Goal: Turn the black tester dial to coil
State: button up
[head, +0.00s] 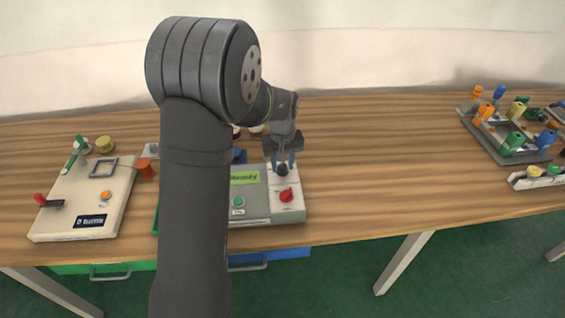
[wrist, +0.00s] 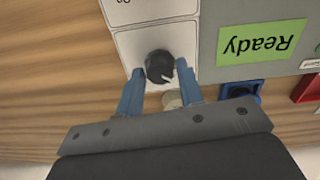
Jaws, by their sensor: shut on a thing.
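The black tester dial (head: 282,170) sits at the upper right of the grey tester (head: 258,210), on a white panel. In the wrist view the dial (wrist: 159,66) shows a white pointer mark toward the lower right. My gripper (head: 283,163) reaches down over it. Its blue fingers stand on either side of the dial in the wrist view (wrist: 160,70), shut on it. The dial's position labels are not readable, and coil cannot be made out.
A red knob (head: 286,195) is just in front of the dial. A green screen (head: 244,177) reads "Ready", with a green button (head: 238,202) below. A cream board (head: 85,200) lies left. A grey rack (head: 500,140) stands right. The table between tester and rack is clear.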

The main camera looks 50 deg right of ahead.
aim_at(283, 166)
jog(key=shift+n, duration=0.8)
jog(key=shift+r, duration=0.1)
jog(key=o, duration=1)
notch_tip(283, 166, up, 17)
jog(key=shift+r, duration=0.2)
jog(key=shift+f, duration=0.1)
